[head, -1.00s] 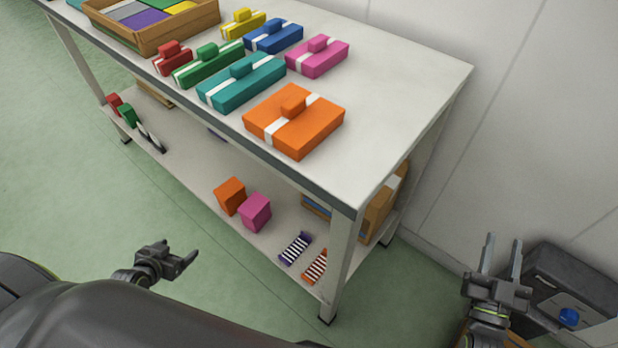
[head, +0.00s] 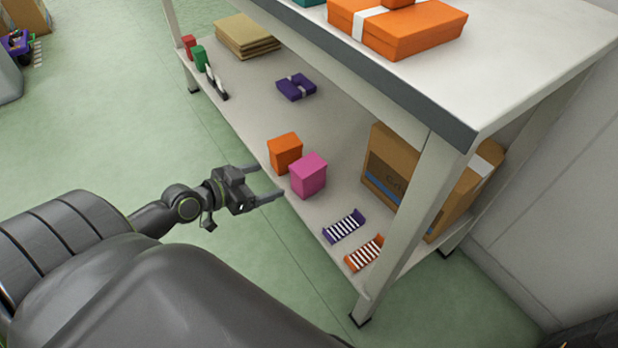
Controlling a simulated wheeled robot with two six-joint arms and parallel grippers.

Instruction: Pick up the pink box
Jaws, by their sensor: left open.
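The pink box (head: 309,175) is a small upright block on the lower shelf (head: 262,109) of the table, near its front edge. An orange box (head: 285,153) stands right beside it, to its left and a little behind. My left gripper (head: 268,184) is open and empty, just left of the pink box, with its fingers pointing toward it and the shelf edge. I cannot tell from this view whether a finger is touching the box. My right gripper is out of view.
The upper tabletop (head: 520,60) overhangs the shelf and carries a large orange gift box (head: 425,30). A table leg (head: 405,230) stands right of the pink box. Purple (head: 344,226) and orange (head: 364,253) striped pieces lie near it, and a cardboard box (head: 390,165) stands behind.

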